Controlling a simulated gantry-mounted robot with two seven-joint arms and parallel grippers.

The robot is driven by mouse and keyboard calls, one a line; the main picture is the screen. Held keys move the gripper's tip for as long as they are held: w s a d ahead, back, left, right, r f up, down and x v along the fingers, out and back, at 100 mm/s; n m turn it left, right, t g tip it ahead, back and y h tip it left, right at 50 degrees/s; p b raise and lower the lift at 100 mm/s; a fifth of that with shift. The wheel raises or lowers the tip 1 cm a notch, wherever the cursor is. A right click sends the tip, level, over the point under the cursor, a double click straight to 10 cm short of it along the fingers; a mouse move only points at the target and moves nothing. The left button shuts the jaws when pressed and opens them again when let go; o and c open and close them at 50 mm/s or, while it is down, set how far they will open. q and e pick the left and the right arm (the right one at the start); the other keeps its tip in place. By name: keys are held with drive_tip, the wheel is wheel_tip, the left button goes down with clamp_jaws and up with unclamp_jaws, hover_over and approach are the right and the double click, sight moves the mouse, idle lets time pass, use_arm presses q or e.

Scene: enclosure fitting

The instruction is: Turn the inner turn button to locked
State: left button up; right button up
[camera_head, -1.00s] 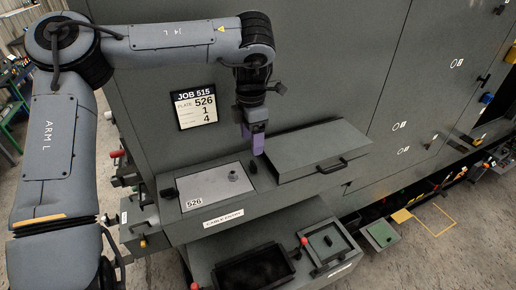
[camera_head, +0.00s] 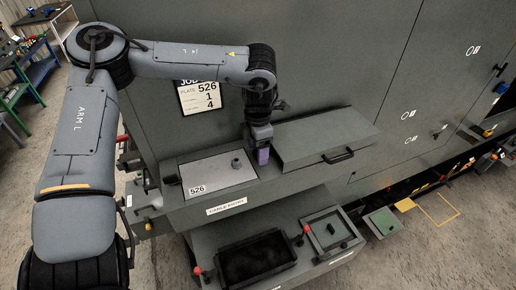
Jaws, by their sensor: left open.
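My left gripper (camera_head: 262,159), with purple fingers, points down at the right edge of the light grey plate (camera_head: 212,176) marked 526, beside the lidded box. It is open. A small black turn button stood at this edge in the earlier view; the gripper now hides it, so I cannot tell its angle or whether the fingers touch it. A small grey round fitting (camera_head: 236,163) stands on the plate. My right gripper is not in view.
A grey hinged lid (camera_head: 322,138) with a black handle lies right of the gripper. A job card (camera_head: 200,97) hangs on the panel behind. Below are a black bin (camera_head: 256,258) and a tray (camera_head: 332,232) with red-knobbed levers beside them.

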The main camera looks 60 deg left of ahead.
use_arm(q)
drive_tip(key=shift+f, duration=0.2)
drive_tip(key=c, duration=1.1)
drive_tip(key=shift+o, duration=0.2)
drive_tip(key=shift+n, duration=0.3)
drive_tip(key=n, duration=0.2)
drive_tip(key=shift+n+b, duration=0.3)
drive_tip(key=n+b, duration=0.1)
drive_tip(key=n, duration=0.4)
drive_tip(key=n+b, duration=0.1)
drive_tip(key=n, duration=0.5)
drive_tip(key=shift+n+b, duration=0.65)
drive_tip(key=shift+n, duration=1.15)
